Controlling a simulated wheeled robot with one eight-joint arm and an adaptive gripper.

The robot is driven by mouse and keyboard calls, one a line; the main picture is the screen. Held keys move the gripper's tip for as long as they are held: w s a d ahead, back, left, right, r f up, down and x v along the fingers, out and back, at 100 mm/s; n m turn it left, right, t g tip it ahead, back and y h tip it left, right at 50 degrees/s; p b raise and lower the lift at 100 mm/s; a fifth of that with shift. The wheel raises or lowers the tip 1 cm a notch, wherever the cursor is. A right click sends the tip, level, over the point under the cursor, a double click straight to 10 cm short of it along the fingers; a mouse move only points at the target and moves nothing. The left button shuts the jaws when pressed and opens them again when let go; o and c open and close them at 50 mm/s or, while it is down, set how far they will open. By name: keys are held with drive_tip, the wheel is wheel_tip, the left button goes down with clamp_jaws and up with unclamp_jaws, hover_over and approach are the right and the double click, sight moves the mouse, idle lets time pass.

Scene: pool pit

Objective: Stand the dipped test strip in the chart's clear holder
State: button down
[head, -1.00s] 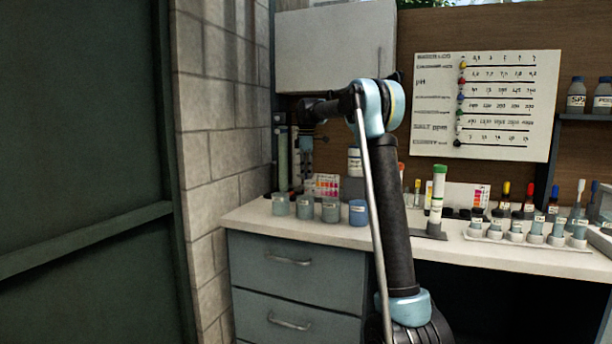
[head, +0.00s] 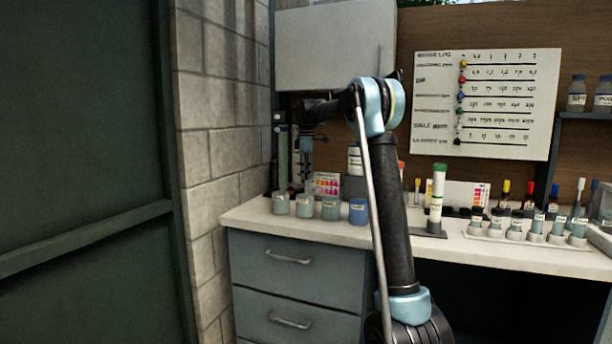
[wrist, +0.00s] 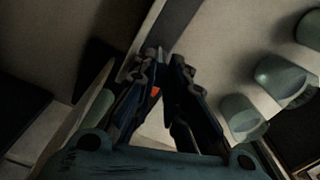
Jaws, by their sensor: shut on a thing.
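My gripper (wrist: 165,58) points down at the back left of the counter, behind the row of cups. In the wrist view its two dark fingers nearly meet at the tips. A small pale sliver (wrist: 160,53) shows at the fingertips and seems to be the test strip, mostly hidden by the fingers. A small orange-red patch (wrist: 155,92) shows between the fingers; I cannot tell what it belongs to. The colour chart (head: 327,183) stands upright beside my gripper, to its right in the head view. I cannot make out its clear holder in either view.
Several blue-grey cups (head: 305,206) stand in a row along the counter (head: 257,219), close to my gripper. They also show at the right in the wrist view (wrist: 240,117). A block wall (head: 215,130) bounds the left.

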drive_tip(key=c, duration=1.5)
unclamp_jaws()
drive_tip(key=shift+f, duration=0.1)
drive_tip(key=shift+c, duration=0.2)
drive_tip(key=shift+r, duration=3.55)
